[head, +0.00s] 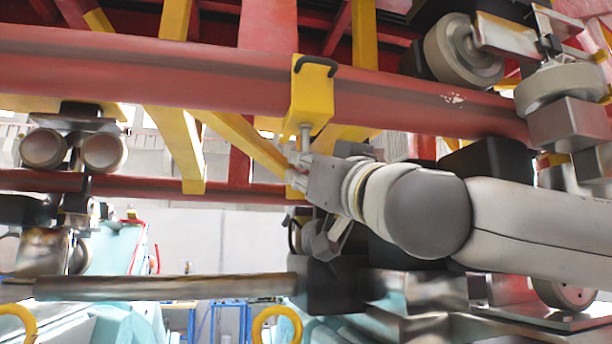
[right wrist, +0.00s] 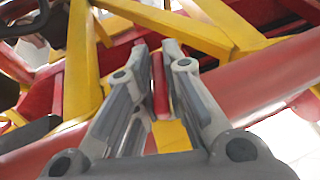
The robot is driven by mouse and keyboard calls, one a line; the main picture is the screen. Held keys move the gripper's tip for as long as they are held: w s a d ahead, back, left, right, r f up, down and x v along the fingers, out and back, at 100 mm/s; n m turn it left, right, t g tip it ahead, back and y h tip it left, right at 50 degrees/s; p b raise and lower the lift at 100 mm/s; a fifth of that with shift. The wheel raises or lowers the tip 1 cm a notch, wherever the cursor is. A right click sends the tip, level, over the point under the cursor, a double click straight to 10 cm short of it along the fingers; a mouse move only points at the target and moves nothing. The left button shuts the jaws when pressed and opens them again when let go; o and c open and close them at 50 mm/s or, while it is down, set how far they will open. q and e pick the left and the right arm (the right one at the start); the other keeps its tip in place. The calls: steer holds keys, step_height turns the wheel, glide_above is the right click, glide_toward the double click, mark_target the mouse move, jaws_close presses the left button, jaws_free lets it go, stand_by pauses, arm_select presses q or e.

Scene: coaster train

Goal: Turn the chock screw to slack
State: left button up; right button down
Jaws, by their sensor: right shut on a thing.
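The yellow chock (head: 314,95) with a black handle on top is clamped over the red rail. Its grey metal chock screw (head: 305,137) hangs down from its underside. My right gripper (head: 299,175) reaches in from the right and is shut on the screw's lower end, just below the chock. In the right wrist view the two fingers (right wrist: 157,60) are close together, pointing up the picture. A narrow red strip (right wrist: 160,98) shows between them; I cannot tell whether it is held or behind. The fingers hide the screw's grip. My left gripper is not in view.
The red rail (head: 180,72) crosses above my right arm, with yellow braces (head: 181,140) below it. Coaster wheels (head: 460,55) stand at upper right, and more wheels (head: 44,147) at left. A metal bar (head: 160,287) runs below the gripper.

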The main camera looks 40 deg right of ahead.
steer(key=shift+m+g+h+b, duration=0.8)
steer(key=shift+m+h, duration=0.5)
steer(key=shift+h, duration=1.1)
steer(key=shift+r+m+g+h, duration=0.15)
steer(key=shift+m+g+h, duration=0.15)
steer(key=shift+h, duration=0.2)
steer(key=c, duration=1.5)
jaws_free()
steer(key=shift+s, duration=0.1)
steer(key=v, duration=1.2)
